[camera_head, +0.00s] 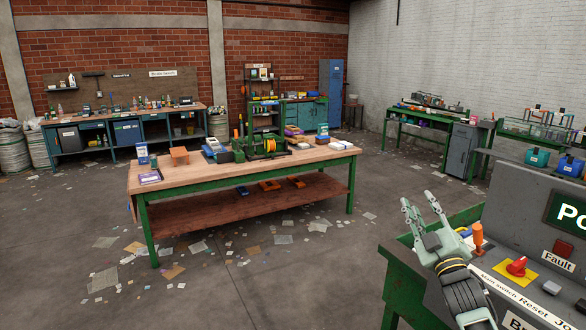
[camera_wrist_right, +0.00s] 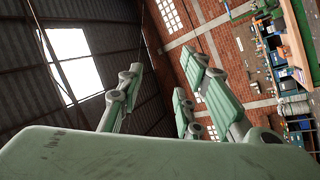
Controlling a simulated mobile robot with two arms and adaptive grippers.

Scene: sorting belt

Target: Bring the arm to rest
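My right gripper (camera_head: 422,206) is raised beside the grey control panel (camera_head: 515,215) at the right of the head view. Its pale green fingers point up and away, spread apart with nothing between them. In the right wrist view the fingers (camera_wrist_right: 165,95) also stand apart and empty, against the roof and the brick wall. The right arm comes in from the lower right, in front of the panel's edge. My left gripper is in neither view.
The panel carries an orange lever (camera_head: 477,236), a red knob on a yellow plate (camera_head: 517,266) and a red fault light (camera_head: 563,248). A wooden workbench (camera_head: 200,186) with tools stands across the floor. Open floor (camera_head: 310,265), scattered with papers, lies between.

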